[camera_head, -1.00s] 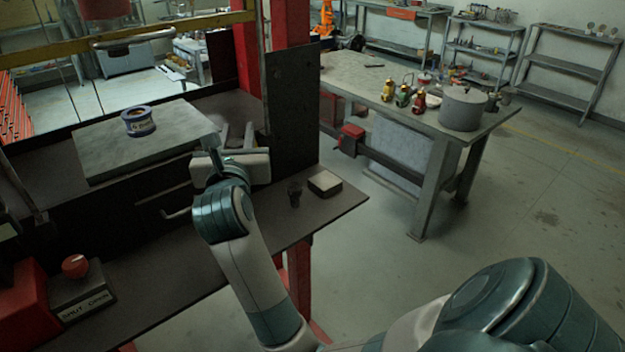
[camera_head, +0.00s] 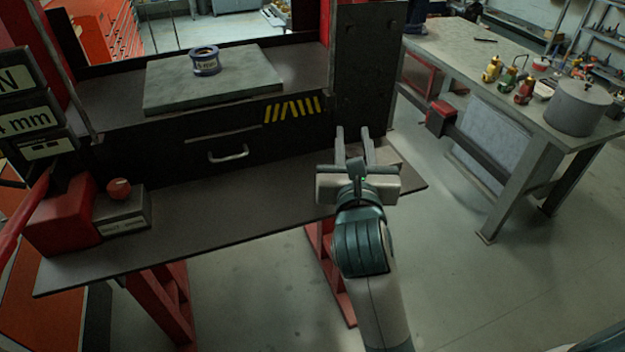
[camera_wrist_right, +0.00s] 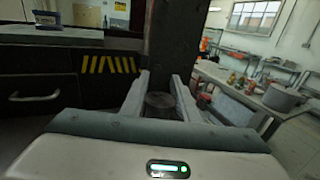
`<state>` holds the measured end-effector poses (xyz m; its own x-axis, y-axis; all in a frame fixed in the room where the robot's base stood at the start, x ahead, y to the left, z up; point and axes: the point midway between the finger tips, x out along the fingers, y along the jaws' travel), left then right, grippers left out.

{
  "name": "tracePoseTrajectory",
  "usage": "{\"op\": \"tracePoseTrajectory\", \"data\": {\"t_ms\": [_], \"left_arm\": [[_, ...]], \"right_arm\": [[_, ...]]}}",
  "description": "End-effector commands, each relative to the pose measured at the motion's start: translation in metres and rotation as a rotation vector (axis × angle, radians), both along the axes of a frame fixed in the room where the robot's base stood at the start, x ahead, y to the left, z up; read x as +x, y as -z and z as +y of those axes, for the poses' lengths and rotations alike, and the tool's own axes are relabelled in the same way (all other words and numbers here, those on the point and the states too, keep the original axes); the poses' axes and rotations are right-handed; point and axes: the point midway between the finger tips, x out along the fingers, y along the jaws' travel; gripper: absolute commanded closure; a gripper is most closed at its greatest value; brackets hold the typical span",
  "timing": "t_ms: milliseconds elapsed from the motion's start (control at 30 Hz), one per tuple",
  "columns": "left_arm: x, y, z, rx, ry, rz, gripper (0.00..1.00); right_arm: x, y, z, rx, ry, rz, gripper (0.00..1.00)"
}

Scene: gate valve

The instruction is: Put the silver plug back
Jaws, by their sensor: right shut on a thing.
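My right gripper (camera_head: 354,132) is above the right end of the dark shelf, in front of a dark upright plate. Its two fingers stand apart and are closed on a dark grey round piece (camera_wrist_right: 160,100), seen between them in the right wrist view. The piece is dim, so I cannot tell for sure that it is the silver plug. In the head view the gripper body hides it. My left gripper is not in view.
A red box (camera_head: 62,222) and a grey switch box with a red knob (camera_head: 119,188) stand on the shelf (camera_head: 215,215) at left. The shelf's middle is clear. A workbench (camera_head: 470,60) at right carries small bottles and a grey pot (camera_head: 578,107).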

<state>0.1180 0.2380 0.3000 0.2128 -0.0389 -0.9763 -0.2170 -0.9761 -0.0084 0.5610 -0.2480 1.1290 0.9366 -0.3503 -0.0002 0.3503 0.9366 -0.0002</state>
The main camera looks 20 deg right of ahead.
Motion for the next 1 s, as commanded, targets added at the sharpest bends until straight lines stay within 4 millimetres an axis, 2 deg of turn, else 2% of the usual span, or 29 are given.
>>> {"op": "tracePoseTrajectory", "data": {"t_ms": [167,267,333,433,567,700,833,1000], "left_arm": [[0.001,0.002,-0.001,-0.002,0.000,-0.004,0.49],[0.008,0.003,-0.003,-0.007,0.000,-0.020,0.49],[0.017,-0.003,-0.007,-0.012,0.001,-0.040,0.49],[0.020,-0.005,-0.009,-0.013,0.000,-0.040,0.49],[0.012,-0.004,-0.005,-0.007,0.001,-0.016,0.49],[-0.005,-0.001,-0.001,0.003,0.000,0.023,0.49],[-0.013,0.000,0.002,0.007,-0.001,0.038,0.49],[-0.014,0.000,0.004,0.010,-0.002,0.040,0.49]], "right_arm": [[0.010,0.007,0.004,-0.001,0.000,0.001,1.00],[0.021,0.016,0.010,0.001,0.000,0.002,1.00],[0.032,0.021,0.015,0.000,0.001,0.003,1.00],[0.049,0.032,0.023,-0.001,0.001,0.004,1.00],[0.072,0.046,0.034,0.000,0.000,0.002,1.00],[0.092,0.059,0.044,-0.002,0.000,0.001,1.00],[0.102,0.067,0.049,0.000,0.000,0.000,1.00],[0.105,0.069,0.050,0.000,0.001,-0.002,1.00]]}}
